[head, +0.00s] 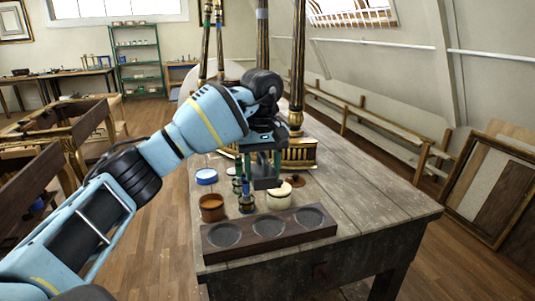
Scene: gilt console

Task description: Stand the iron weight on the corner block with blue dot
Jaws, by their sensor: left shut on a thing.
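My left gripper (262,163) is above the near part of the wooden table, shut on a dark grey block that looks like the iron weight (266,181). The weight hangs between the fingers, over the small pots. The gilt console's gold base (300,154) stands on the table behind the gripper, with dark and gold columns (297,65) rising from it. My left gripper and forearm hide part of the console. I cannot make out a corner block with a blue dot. My right gripper is not in view.
A dark wooden tray (325,231) with three round recesses lies at the table's near edge. A brown pot (211,208), a blue-topped tin (206,177), a cream jar (280,197) and a blue-and-gold banded piece (247,204) stand behind it. The table's right side (370,195) is clear.

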